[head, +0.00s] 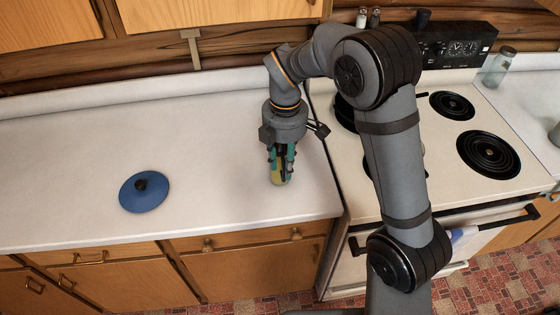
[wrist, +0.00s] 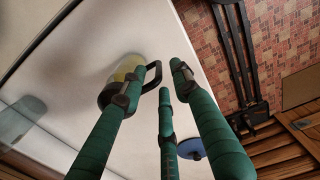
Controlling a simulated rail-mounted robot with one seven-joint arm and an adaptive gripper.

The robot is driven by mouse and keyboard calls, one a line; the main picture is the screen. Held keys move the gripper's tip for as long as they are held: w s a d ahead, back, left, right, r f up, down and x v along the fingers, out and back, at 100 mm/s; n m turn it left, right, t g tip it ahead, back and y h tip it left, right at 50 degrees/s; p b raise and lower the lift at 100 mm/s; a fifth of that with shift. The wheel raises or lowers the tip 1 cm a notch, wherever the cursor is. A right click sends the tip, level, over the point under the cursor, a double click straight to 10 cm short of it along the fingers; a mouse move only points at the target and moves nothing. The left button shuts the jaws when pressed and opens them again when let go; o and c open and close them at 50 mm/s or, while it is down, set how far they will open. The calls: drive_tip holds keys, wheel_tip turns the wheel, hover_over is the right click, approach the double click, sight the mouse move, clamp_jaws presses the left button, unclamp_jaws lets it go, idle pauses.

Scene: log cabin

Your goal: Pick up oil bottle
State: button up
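The oil bottle looks like a yellow object (head: 277,178) on the white counter, mostly covered by my gripper in the head view. My gripper (head: 283,168) points down over it, with green fingers. In the wrist view the yellow bottle (wrist: 127,68) shows partly behind the left finger, beside a dark loop-shaped part. There my gripper's fingers (wrist: 163,85) are spread apart, with a gap between the left and right tips. The bottle does not appear clamped. I cannot tell whether it touches a finger.
A blue lid (head: 145,192) with a black knob lies on the counter at the left. The stove (head: 455,150) with black coil burners is at the right. A glass jar (head: 497,68) stands at its back right. The counter (head: 215,150) between lid and gripper is clear.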

sight(281, 166)
wheel_tip(281, 166, down, 3)
drive_tip(key=shift+w+f, duration=0.1)
drive_tip(key=shift+w, duration=0.05)
drive_tip(key=shift+c, duration=1.2)
clamp_jaws()
